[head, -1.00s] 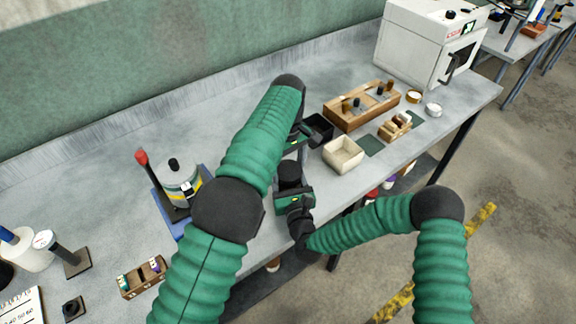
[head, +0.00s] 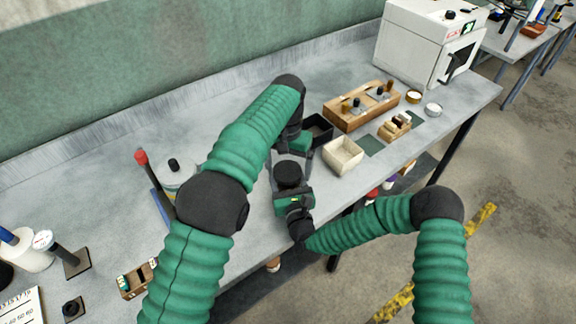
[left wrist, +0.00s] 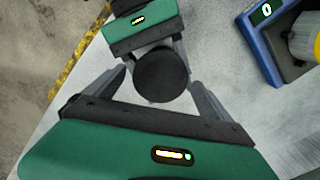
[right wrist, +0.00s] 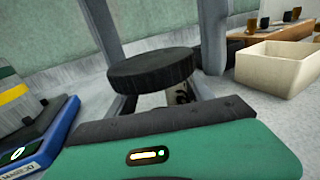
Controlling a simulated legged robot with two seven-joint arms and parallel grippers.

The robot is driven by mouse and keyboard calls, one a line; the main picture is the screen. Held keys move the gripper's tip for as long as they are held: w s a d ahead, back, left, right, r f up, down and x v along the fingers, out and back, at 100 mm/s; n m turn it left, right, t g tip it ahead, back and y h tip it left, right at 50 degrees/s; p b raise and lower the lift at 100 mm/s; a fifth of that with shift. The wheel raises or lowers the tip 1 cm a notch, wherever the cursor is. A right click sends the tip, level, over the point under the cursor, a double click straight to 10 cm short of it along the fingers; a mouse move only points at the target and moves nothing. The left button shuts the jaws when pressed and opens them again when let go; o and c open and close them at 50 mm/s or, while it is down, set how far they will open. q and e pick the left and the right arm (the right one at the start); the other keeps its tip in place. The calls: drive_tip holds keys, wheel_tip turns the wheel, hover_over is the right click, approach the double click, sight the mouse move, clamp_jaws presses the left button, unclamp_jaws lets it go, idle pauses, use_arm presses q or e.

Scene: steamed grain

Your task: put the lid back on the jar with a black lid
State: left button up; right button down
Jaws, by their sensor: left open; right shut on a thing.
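A round black lid (head: 288,174) sits on top of a pale jar (right wrist: 182,95) near the table's front edge. In the right wrist view the lid (right wrist: 152,68) hides most of the jar; I cannot tell whether it is fully seated. My right gripper (head: 294,197) is shut on the jar below the lid. My left gripper (head: 291,160) is open, its fingers apart on either side of the lid. In the left wrist view the lid (left wrist: 162,76) lies between and just beyond the left fingertips, without clear contact.
A beige tray (head: 343,165) and a black tray (head: 325,123) stand to the right, with a wooden rack (head: 352,122) behind. A blue scale (right wrist: 45,150) carrying a canister (head: 177,177) is to the left, partly behind my left arm. A white oven (head: 415,45) stands at the back right.

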use_arm(q)
drive_tip(key=shift+r, duration=2.25)
drive_tip(key=shift+c, duration=0.2)
drive_tip(key=shift+s+d+r+n, duration=0.1)
drive_tip(key=shift+d+r+n, duration=0.15)
drive_tip(key=shift+r+n, duration=0.2)
drive_tip(key=shift+a+r+n, duration=0.15)
drive_tip(key=shift+r+n, duration=0.25)
drive_tip(key=shift+r, duration=0.25)
drive_tip(key=shift+a+r+n, duration=0.1)
drive_tip(key=shift+r+n, duration=0.25)
drive_tip(key=shift+r, duration=0.3)
